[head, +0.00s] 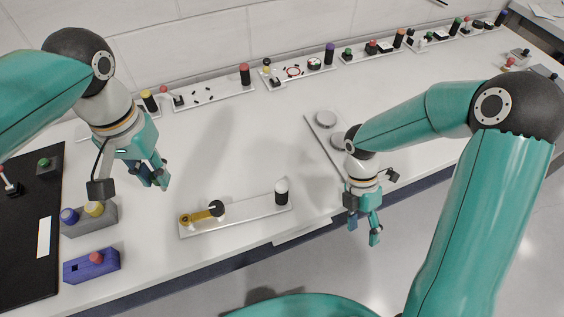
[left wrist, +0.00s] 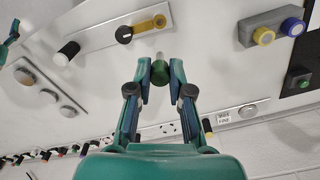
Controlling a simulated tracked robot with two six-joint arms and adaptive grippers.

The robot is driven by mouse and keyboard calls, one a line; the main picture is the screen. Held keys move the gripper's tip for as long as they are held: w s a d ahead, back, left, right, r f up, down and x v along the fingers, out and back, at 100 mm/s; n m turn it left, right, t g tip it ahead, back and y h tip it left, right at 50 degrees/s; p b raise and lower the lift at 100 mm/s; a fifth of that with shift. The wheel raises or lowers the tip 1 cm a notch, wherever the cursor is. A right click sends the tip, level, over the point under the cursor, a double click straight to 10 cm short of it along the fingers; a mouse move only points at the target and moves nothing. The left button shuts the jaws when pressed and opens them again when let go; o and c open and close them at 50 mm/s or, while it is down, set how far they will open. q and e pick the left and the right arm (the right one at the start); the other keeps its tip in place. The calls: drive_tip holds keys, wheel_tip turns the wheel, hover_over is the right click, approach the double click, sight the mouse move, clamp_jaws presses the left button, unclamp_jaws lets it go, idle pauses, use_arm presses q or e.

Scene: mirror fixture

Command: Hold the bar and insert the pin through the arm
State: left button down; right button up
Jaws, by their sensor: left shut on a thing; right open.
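My left gripper (head: 155,182) is above the table, left of the white fixture plate (head: 250,212). In the left wrist view its fingers (left wrist: 160,76) are shut on a pin with a green head (left wrist: 160,73) and a thin grey tip. The pin is hidden in the head view. The plate carries a yellow arm (head: 197,216), a black knob (head: 217,208) at one end of that arm, and a black post with a white top (head: 281,194). I cannot tell which part is the bar. My right gripper (head: 364,230) is open and empty beyond the table's front edge, right of the plate.
A grey block with blue and yellow buttons (head: 110,217), a blue block with a red button (head: 106,265) and a black panel (head: 30,255) are at the left. Several fixtures line the wall. A plate with round grey discs (head: 325,120) is behind the right arm. The table's middle is clear.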

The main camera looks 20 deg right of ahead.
wheel_tip(320, 180, up, 4)
drive_tip(key=w+n+h, duration=0.1)
drive_tip(key=w+n, duration=0.1)
drive_tip(key=n, duration=0.1)
use_arm(q)
drive_tip(key=shift+d, duration=0.1)
use_arm(e)
wheel_tip(320, 180, up, 12)
drive_tip(key=n+t, duration=0.6)
drive_tip(key=n, duration=0.3)
hover_over(281, 194)
drive_tip(key=w+d, duration=0.1)
drive_tip(key=w, duration=0.1)
drive_tip(key=shift+s+f+y, duration=0.1)
drive_tip(key=shift+s+y, duration=0.15)
drive_tip(key=shift+y, duration=0.05)
drive_tip(key=shift+a, duration=0.25)
drive_tip(key=shift+f, duration=0.3)
wheel_tip(281, 194, down, 11)
drive_tip(key=shift+f, duration=0.1)
